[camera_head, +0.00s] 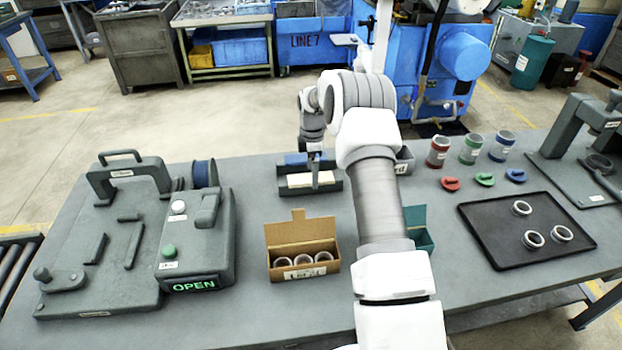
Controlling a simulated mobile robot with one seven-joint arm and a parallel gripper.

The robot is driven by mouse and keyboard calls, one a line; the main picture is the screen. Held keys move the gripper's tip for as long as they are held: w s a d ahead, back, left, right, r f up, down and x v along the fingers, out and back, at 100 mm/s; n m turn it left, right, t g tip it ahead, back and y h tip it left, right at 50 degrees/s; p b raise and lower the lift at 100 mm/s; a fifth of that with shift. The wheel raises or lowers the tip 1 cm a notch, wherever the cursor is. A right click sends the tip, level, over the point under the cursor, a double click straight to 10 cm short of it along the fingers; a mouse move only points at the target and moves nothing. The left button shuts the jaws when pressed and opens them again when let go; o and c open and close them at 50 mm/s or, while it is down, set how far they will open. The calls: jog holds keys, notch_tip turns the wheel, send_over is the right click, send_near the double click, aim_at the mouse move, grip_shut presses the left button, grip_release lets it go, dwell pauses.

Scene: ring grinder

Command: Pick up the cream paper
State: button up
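The cream paper (299,181) lies in a dark grey holder (331,188) at the back middle of the table. A blue piece (295,159) sits behind it in the same holder. My arm reaches across the table from the front, and my gripper (315,183) points down at the holder. Its fingers overlap the right part of the cream paper in this view. I cannot tell whether they touch the paper, or whether they are open or shut. My arm hides the area right of the holder.
A cardboard box (302,252) with several rings stands in front of the holder. A grey machine (196,240) with an OPEN display is at left. A black tray (480,235) with three rings, coloured cups and clips are at right. Bare table lies between machine and box.

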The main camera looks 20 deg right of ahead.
jog(key=shift+f, duration=0.45)
jog(key=shift+c, duration=0.2)
jog(key=c, duration=1.4)
jog(key=shift+o, duration=0.2)
jog(key=shift+r, duration=0.1)
